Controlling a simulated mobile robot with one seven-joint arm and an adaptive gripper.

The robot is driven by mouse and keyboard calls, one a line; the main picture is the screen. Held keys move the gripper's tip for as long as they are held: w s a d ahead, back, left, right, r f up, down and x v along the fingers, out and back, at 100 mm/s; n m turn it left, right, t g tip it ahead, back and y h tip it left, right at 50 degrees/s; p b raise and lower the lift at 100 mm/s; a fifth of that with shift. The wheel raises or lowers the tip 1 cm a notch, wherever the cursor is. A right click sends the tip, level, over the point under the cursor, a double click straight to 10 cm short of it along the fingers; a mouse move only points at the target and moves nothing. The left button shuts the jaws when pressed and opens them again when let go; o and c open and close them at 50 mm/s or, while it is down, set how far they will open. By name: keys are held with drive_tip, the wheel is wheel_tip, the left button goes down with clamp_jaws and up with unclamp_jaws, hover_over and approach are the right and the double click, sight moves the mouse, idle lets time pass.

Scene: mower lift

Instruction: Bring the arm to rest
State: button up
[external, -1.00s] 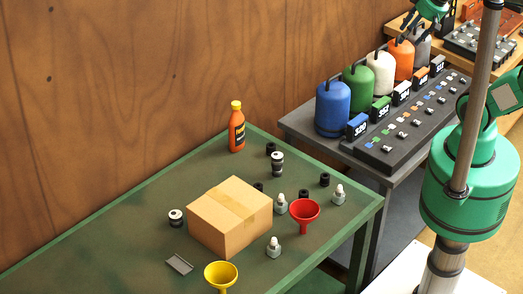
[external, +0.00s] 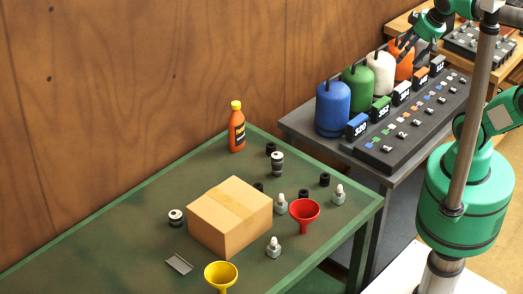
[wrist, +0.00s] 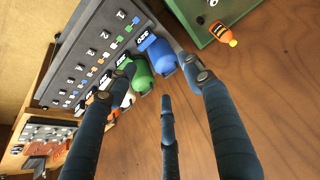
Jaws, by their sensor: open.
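My gripper (external: 402,42) is at the top right of the external view, in front of the orange canister (external: 397,65), seen from this camera. It is also seen in the wrist view (wrist: 162,75), where its dark fingers are spread apart with nothing between them. The lower part of my arm (external: 467,190) stands at the right edge of the external view. Whether the fingers touch any canister cannot be told.
Blue (external: 333,108), green (external: 358,88) and white (external: 381,73) canisters stand on the grey bench (external: 300,128) beside a dark switch panel (external: 375,160). The green table (external: 120,240) holds a cardboard box (external: 230,217), funnels and an orange bottle (external: 236,130). A wooden wall rises behind.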

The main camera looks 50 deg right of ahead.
wheel_tip(320, 180, down, 3)
drive_tip(key=shift+b, duration=1.05)
